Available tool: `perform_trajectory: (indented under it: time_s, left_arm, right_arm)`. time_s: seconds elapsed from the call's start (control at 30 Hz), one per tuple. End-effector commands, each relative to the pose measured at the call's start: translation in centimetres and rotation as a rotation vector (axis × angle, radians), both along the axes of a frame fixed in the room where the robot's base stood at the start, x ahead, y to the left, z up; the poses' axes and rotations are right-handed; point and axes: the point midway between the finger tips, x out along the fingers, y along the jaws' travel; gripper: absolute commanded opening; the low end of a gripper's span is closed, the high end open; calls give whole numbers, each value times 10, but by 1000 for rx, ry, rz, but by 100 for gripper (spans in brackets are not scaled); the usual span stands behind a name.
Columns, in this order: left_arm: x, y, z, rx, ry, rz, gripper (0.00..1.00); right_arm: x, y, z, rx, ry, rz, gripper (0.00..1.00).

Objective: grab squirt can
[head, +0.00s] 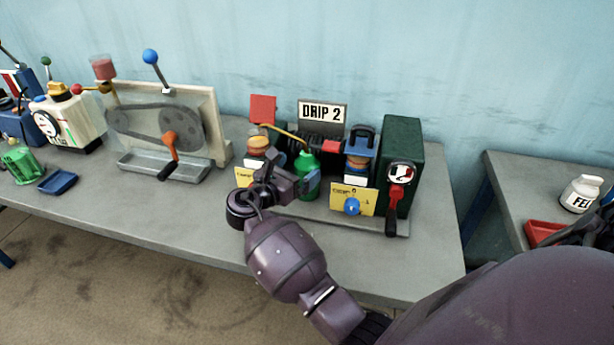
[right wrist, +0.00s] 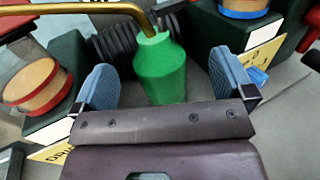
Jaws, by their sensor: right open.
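The squirt can is a green bottle with a long thin brass spout. In the head view the squirt can (head: 308,176) stands on the grey bench by the "DRIP 2" station, its spout pointing up and left. In the right wrist view the can (right wrist: 161,70) sits between the two spread blue-grey fingers of my right gripper (right wrist: 164,88). The fingers are apart from the can's sides. The can's base is hidden behind the gripper body. My left gripper is not in view.
The "DRIP 2" sign (head: 322,113) stands behind the can. A belt machine (head: 165,130) stands to the left. The bench's front strip (head: 400,268) is clear.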

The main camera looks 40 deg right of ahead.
Motion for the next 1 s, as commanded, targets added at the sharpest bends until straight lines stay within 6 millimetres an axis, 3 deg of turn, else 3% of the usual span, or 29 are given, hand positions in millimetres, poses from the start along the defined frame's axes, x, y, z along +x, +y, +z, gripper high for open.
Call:
perform_trajectory:
  time_s: [0.17,0.47,0.7,0.77,1.0]
  left_arm:
    - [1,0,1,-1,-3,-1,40]
    - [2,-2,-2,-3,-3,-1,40]
    - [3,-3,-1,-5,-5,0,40]
    - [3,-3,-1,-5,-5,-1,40]
    - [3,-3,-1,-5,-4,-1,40]
  right_arm:
    - [5,-10,1,0,-1,1,100]
    - [19,-45,2,-1,1,1,100]
    - [20,-49,3,1,0,1,100]
    - [20,-49,3,1,0,1,94]
    - [20,-49,3,1,0,1,57]
